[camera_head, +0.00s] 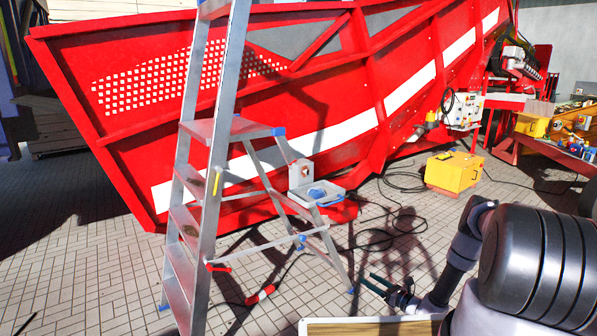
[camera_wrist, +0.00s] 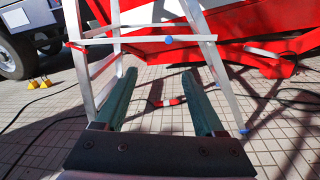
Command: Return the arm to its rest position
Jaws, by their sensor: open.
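My gripper (camera_head: 378,284) is at the lower middle right of the head view, in front of and to the right of the aluminium stepladder (camera_head: 206,150). In the wrist view my gripper (camera_wrist: 158,85) shows two green fingers held wide apart with nothing between them. The ladder's legs and brace (camera_wrist: 120,38) stand beyond the fingers there. My arm runs from the right edge of the head view toward the gripper. No potato can be made out in either view.
A large red machine (camera_head: 290,110) fills the background. A yellow box (camera_head: 455,172) and dark cables (camera_head: 385,235) lie on the tiled floor. A table with tools (camera_head: 560,140) stands at the right. Open floor (camera_head: 80,270) lies left.

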